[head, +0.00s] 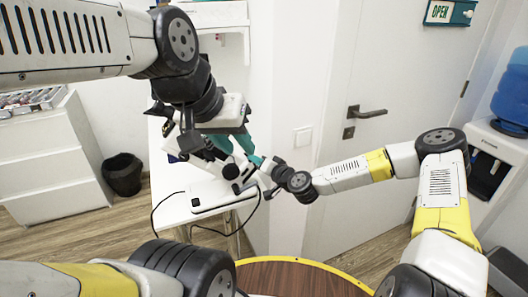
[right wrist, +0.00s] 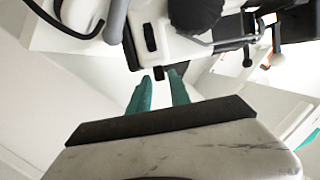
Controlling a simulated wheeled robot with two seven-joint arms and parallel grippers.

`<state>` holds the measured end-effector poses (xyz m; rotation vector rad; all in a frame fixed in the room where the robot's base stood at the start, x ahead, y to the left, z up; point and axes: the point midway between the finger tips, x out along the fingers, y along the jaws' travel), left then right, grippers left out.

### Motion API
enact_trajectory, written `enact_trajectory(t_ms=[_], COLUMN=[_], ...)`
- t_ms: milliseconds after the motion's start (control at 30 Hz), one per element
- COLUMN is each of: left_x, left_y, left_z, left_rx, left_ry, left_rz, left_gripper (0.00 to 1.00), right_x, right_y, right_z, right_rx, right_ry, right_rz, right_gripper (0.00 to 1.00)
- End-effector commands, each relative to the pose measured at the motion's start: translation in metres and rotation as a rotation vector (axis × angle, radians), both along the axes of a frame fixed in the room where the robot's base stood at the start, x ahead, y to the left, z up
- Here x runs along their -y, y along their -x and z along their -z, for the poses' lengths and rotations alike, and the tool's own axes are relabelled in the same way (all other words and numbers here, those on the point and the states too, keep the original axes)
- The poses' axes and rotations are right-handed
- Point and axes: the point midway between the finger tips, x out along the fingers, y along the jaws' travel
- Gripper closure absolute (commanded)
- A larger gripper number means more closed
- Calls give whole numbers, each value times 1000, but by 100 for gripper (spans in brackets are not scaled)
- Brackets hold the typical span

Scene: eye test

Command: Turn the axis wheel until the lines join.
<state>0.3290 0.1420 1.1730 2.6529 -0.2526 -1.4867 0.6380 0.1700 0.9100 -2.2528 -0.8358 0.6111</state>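The eye test instrument (head: 205,172) is a white and black device on a small white table. It fills the top of the right wrist view, with a black knob (right wrist: 150,37) and a thick black cylinder (right wrist: 195,12). I cannot tell which part is the axis wheel, and no lines are visible. My left gripper (head: 236,148), with teal fingers, reaches down over the instrument; its fingertips overlap it and their gap is unclear. My right gripper (right wrist: 161,77) points at the instrument's side, its teal fingers apart with nothing clearly between them.
The white table (head: 185,208) carries a dark cable and a small flat device. A door (head: 400,150) and water dispenser (head: 505,150) stand right; drawers (head: 45,170) and a black bin (head: 122,175) stand left.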

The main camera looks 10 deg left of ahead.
Motion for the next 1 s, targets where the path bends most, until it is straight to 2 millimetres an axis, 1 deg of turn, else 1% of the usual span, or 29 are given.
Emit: enact_trajectory(t_ms=[33, 200, 400, 700, 733, 833, 933, 1000], left_x=[0, 0, 0, 0, 0, 0, 0, 0], left_y=[0, 0, 0, 0, 0, 0, 0, 0], left_z=[0, 0, 0, 0, 0, 0, 0, 0], left_rx=[0, 0, 0, 0, 0, 0, 0, 0], left_ry=[0, 0, 0, 0, 0, 0, 0, 0], left_rz=[0, 0, 0, 0, 0, 0, 0, 0], left_gripper=[68, 68, 68, 68, 64, 64, 64, 64], right_x=[7, 28, 44, 46, 46, 46, 47, 50], right_y=[5, 26, 42, 44, 44, 46, 51, 58], right_z=[-2, -7, -12, -12, -12, -12, -11, -8], right_rx=[1, 0, 0, -1, 0, 1, 1, -4], right_ry=[2, 2, 1, 0, 1, 16, 77, 152], right_rz=[0, 3, 2, 2, 2, -9, -52, -100], right_gripper=[76, 76, 76, 76, 76, 76, 76, 76])
